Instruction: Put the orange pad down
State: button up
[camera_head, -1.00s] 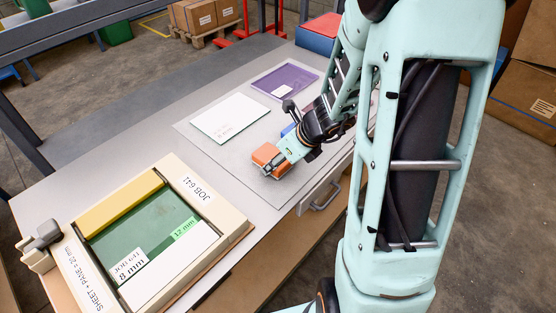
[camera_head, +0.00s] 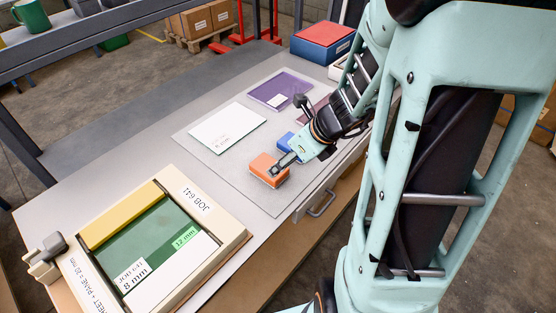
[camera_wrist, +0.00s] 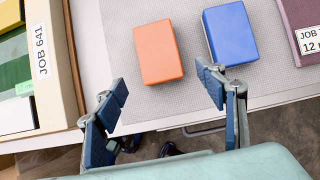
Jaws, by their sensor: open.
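The orange pad (camera_head: 268,170) lies flat on the grey mat (camera_head: 217,167) near its front edge. It also shows in the wrist view (camera_wrist: 158,52), beyond my fingertips and clear of them. My gripper (camera_head: 280,163) is open and empty, with its two blue-padded fingers spread apart in the wrist view (camera_wrist: 163,88). In the head view the fingers overlap the pad's right side. A blue pad (camera_wrist: 230,33) lies just to the right of the orange pad on the same mat and is partly hidden by my gripper in the head view (camera_head: 285,142).
A frame marked JOB 641 (camera_head: 228,225) stands at the left, holding yellow, green and white sheets. A blue-and-red box (camera_head: 322,42) stands at the back.

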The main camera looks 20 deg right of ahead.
jog(key=shift+p+v, duration=0.4)
jog(key=shift+v, duration=1.45)
